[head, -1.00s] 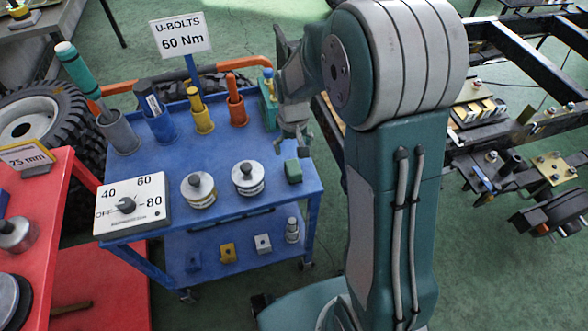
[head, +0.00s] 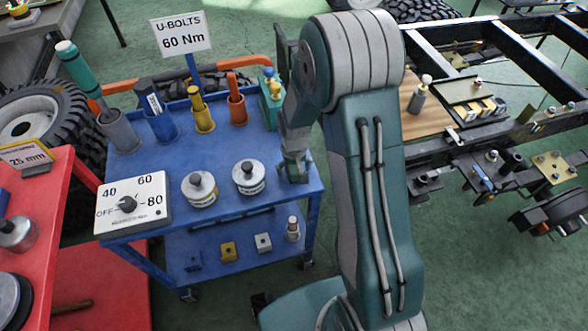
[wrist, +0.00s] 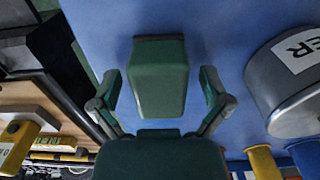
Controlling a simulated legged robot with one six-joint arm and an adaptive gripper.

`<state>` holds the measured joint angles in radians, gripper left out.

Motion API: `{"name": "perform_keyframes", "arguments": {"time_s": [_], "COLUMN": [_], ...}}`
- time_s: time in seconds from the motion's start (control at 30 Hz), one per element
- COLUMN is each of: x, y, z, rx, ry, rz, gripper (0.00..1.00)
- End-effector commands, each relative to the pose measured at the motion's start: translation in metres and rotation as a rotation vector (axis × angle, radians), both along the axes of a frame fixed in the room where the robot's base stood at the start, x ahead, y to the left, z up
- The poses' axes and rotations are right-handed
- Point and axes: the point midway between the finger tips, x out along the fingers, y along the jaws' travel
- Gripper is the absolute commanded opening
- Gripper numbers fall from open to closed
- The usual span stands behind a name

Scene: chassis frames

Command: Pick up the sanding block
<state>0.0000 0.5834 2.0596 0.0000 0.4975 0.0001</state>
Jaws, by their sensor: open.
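The green sanding block (wrist: 160,75) lies on the blue cart top (head: 225,150), near its right edge. In the wrist view it sits between the two fingers of my gripper (wrist: 159,84), with a gap on each side. In the head view my gripper (head: 295,172) points down over the block's spot and mostly hides it. The gripper is open and holds nothing. How far the fingertips are above the cart top is hard to tell.
A dial box (head: 133,204) sits at the front left. Several coloured holders (head: 203,118) line the back of the cart. A dark chassis frame (head: 470,60) with a wooden board (head: 425,112) lies to the right.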

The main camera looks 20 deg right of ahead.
Motion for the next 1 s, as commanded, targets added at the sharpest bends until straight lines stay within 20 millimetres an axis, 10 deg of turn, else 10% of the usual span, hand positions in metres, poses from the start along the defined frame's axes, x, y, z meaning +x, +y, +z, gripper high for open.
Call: {"name": "perform_keyframes", "arguments": {"time_s": [0.07,0.27,0.73,1.0], "x": [0.0,0.0,0.0,-0.008], "y": [0.0,0.0,0.0,-0.006], "z": [0.0,0.0,0.004,0.044], "rx": [0.0,0.0,0.0,0.0], "ry": [0.0,0.0,0.003,-0.002], "rz": [0.0,0.0,0.0,-0.002], "gripper": [0.93,0.07,0.07,0.07]}}
